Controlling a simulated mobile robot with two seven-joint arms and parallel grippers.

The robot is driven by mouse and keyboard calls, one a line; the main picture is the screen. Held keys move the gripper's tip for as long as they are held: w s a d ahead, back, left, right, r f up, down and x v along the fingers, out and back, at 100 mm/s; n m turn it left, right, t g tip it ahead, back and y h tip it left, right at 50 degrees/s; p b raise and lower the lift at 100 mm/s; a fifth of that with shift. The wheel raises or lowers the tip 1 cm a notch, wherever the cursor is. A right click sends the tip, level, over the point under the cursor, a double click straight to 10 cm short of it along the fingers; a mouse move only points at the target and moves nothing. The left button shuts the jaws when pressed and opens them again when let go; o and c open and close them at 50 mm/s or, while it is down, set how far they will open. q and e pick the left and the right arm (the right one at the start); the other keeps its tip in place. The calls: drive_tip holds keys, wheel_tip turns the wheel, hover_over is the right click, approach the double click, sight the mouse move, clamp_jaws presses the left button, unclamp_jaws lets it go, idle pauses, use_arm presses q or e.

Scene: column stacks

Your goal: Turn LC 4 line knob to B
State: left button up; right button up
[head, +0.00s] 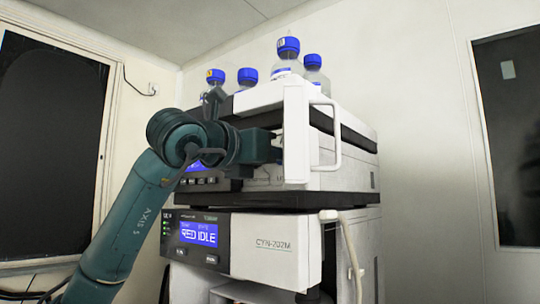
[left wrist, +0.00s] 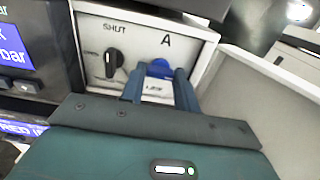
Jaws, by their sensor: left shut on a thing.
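In the left wrist view a blue knob (left wrist: 160,68) sits on the light front panel (left wrist: 142,38), with the letter A above it and a small, hard-to-read label below. My left gripper (left wrist: 159,80) has its two fingers on either side of this knob and is shut on it. The way the knob points is hidden by the fingers. In the head view my left gripper (head: 272,148) reaches to the upper unit's front, and its fingertips and the knob are hidden. My right gripper is not in view.
A black knob (left wrist: 113,63) under the word SHUT is just left of the blue one. An open white door (head: 297,130) with a handle stands close beside my gripper. Several blue-capped bottles (head: 288,52) stand on top. A lower unit (head: 262,245) shows a blue screen.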

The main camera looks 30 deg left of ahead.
use_arm(q)
drive_tip(key=shift+f, duration=0.15)
drive_tip(key=o, duration=1)
drive_tip(key=shift+a, duration=0.15)
